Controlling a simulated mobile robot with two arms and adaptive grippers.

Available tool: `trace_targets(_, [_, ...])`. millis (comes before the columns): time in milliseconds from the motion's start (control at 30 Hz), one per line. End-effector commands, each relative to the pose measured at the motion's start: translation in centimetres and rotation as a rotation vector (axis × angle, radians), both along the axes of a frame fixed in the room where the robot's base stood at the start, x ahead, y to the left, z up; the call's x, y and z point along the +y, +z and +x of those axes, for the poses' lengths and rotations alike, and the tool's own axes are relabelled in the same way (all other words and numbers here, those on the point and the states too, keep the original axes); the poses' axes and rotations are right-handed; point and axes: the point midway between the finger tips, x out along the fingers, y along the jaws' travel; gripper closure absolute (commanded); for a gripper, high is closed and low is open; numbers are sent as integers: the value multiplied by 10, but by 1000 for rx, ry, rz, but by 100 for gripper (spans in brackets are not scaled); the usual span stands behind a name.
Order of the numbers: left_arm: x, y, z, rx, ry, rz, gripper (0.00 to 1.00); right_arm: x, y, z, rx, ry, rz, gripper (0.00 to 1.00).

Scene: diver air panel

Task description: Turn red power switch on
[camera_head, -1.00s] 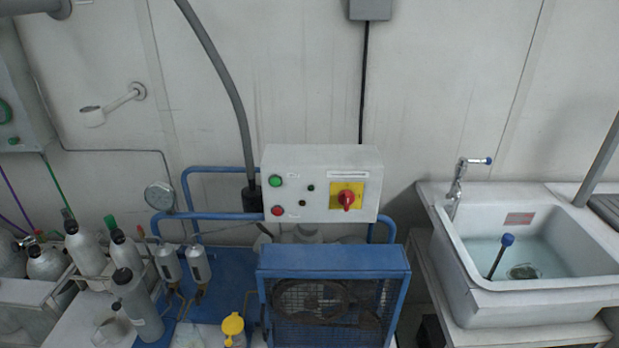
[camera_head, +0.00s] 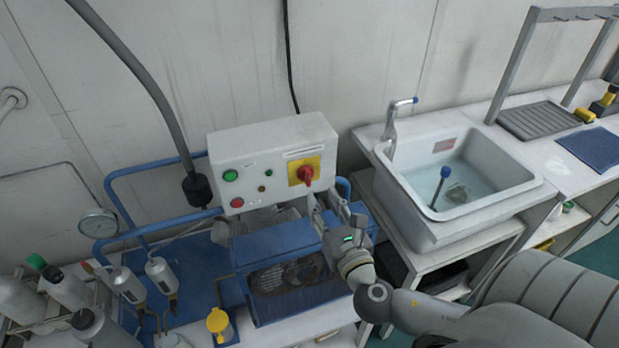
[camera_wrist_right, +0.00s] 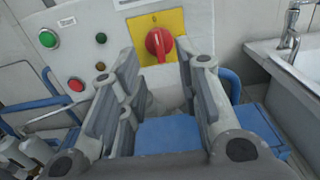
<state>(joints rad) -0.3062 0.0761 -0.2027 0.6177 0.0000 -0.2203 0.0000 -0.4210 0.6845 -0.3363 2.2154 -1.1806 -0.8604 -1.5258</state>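The red power switch (camera_head: 305,174) is a rotary knob on a yellow plate on the front of a white control box (camera_head: 262,143). The knob's handle points down. In the right wrist view the red switch (camera_wrist_right: 159,43) is ahead, between and beyond the fingers. My right gripper (camera_head: 327,208) is just below and in front of the switch, not touching it. In the right wrist view its fingers (camera_wrist_right: 153,75) are spread apart with nothing between them. My left gripper does not show.
A blue compressor frame (camera_head: 290,270) stands below the box, under my right gripper. Green (camera_head: 230,175) and red (camera_head: 237,202) buttons are left of the switch. A white sink (camera_head: 455,180) is to the right. Gas cylinders (camera_head: 70,290) and a gauge (camera_head: 98,223) are at left.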

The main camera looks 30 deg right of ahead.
Motion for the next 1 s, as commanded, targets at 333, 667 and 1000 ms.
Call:
trace_targets(333, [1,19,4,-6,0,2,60,-14,2,56,0,-2,2,69])
trace_targets(667, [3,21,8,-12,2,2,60,-17,0,70,1,0,3,69])
trace_targets(1000, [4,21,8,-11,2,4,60,-17,0,70,1,-1,3,91])
